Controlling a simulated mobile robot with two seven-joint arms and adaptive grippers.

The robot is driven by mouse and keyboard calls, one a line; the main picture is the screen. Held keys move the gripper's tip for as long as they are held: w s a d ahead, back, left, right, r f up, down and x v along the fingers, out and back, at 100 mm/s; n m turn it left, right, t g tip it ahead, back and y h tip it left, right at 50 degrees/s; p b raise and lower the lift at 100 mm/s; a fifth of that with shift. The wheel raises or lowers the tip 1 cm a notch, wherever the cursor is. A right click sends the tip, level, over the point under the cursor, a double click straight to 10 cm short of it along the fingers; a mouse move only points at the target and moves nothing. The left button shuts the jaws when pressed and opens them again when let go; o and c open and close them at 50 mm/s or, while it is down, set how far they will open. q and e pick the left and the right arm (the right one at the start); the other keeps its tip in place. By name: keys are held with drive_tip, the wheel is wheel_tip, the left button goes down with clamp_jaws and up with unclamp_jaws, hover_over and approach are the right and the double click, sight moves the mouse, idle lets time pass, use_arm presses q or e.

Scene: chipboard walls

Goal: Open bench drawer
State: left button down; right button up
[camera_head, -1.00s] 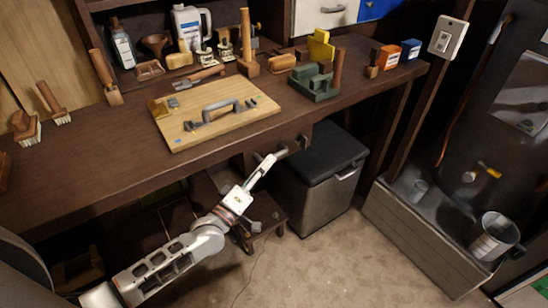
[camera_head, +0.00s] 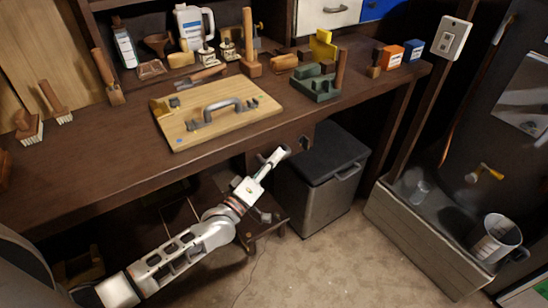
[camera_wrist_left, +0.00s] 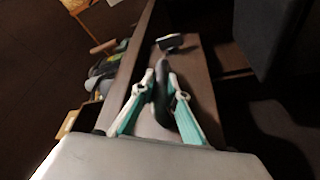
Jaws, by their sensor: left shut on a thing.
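The wooden bench (camera_head: 130,172) has a dark drawer front (camera_head: 290,136) under its top edge, partly covered by my gripper. In the left wrist view the drawer front (camera_wrist_left: 198,100) is a brown panel below the bench edge. My left gripper (camera_head: 281,153) is at this front. In the left wrist view its green-and-white fingers (camera_wrist_left: 166,88) are shut on a dark drawer handle (camera_wrist_left: 160,98), which sits between them. A second dark fitting (camera_wrist_left: 171,42) shows further along the panel. How far the drawer stands out is hard to tell. My right gripper is not in view.
A wooden board with a grey handle (camera_head: 215,118), a green block (camera_head: 317,88) and several tools stand on the bench. A dark grey bin (camera_head: 318,185) stands close beside my gripper under the bench. A low stool (camera_head: 262,226) is below my arm. Floor in front is clear.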

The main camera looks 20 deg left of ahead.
use_arm(q)
drive_tip(key=s+d+p, duration=0.4)
drive_tip(key=s+d, duration=0.9)
drive_tip(key=d, duration=0.4)
drive_tip(key=shift+s+d+p, duration=0.35)
drive_tip(key=shift+s+p, duration=0.05)
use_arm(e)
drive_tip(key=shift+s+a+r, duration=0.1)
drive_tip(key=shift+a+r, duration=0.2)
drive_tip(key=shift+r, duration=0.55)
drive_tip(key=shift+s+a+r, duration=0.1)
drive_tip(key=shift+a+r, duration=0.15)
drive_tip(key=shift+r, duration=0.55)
use_arm(q)
drive_tip(key=c, duration=2.3)
unclamp_jaws()
drive_tip(key=v, duration=1.2)
